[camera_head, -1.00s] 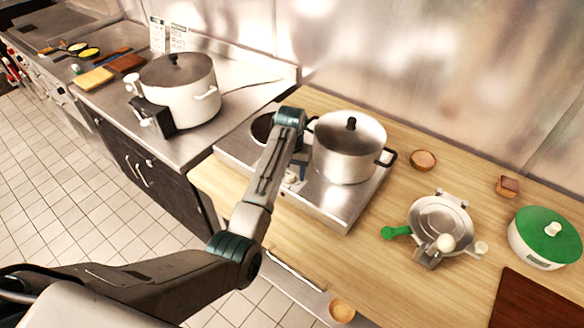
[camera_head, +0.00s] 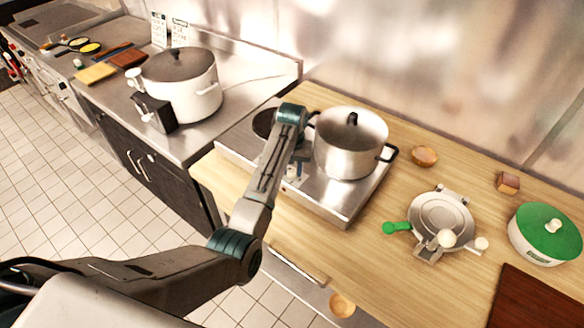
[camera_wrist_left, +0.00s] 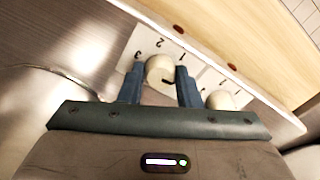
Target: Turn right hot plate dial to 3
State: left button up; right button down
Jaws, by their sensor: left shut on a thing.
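The steel hot plate (camera_head: 335,205) sits on the wooden counter, with a lidded steel pot (camera_head: 350,145) on its right burner. My left gripper (camera_head: 295,172) reaches down to the front part of the hot plate, left of the pot. In the left wrist view, its blue fingers stand on both sides of a cream dial (camera_wrist_left: 160,69) and are shut on it. The marks 1, 2 and 3 show on the white plate around this dial. A second cream dial (camera_wrist_left: 221,100) is beside it, outside the fingers. I cannot tell exactly where the held dial points. My right gripper is out of view.
The hot plate's left burner (camera_head: 264,123) is bare, partly behind my arm. A waffle-iron-like device (camera_head: 440,215) with a green handle and a green-lidded pot (camera_head: 545,235) stand to the right. A large white cooker (camera_head: 185,85) stands at the left.

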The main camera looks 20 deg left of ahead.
pick_arm(q)
jog(key=n, duration=0.8)
jog(key=shift+n, duration=0.3)
jog(key=n, duration=1.1)
jog(key=shift+n, duration=0.3)
jog(key=n, duration=0.4)
jog(key=shift+n, duration=0.3)
jog(key=n, duration=0.3)
jog(key=shift+n, duration=2.2)
